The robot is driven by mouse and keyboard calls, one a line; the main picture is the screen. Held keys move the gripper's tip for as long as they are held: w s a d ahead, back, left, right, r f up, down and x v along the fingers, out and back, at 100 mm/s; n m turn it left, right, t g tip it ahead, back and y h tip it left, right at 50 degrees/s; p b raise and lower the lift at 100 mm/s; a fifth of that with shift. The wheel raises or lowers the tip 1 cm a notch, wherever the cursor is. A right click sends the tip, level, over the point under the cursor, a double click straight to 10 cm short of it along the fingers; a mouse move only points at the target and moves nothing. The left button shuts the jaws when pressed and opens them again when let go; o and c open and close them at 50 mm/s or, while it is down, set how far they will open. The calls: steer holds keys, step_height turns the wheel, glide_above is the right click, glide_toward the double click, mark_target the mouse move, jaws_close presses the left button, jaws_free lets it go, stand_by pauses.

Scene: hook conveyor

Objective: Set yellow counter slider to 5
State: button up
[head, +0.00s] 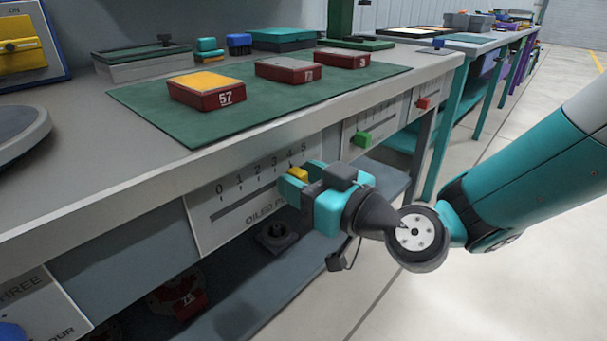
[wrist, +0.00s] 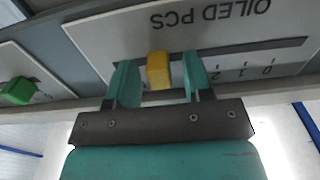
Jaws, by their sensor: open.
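The yellow slider knob (head: 297,173) sits in the slot of a white counter panel (head: 205,232) marked 0 to 5, on the front of the bench. The knob is toward the high end of the scale, around 4 to 5; the exact mark is hidden by my gripper. My gripper (head: 302,177) is at the panel with its fingers open. In the wrist view the yellow knob (wrist: 158,70) stands between the two teal fingers, with a gap on each side. The digits 0, 1 and 2 show to the right of the fingers there.
A green slider (head: 363,139) and a red slider (head: 423,103) sit on panels further right. Red boxes, one with a yellow top (head: 207,88), lie on a green mat (head: 150,104) above. A lower shelf (head: 270,285) runs beneath the panel. The floor at right is clear.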

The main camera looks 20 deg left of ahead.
jaws_close()
steer(key=w+b, duration=0.1)
steer(key=w+d+b, duration=0.1)
steer(key=w, duration=0.1)
steer(key=shift+d+r, duration=0.1)
steer(key=shift+d, duration=0.1)
steer(key=shift+w, duration=0.1)
jaws_free()
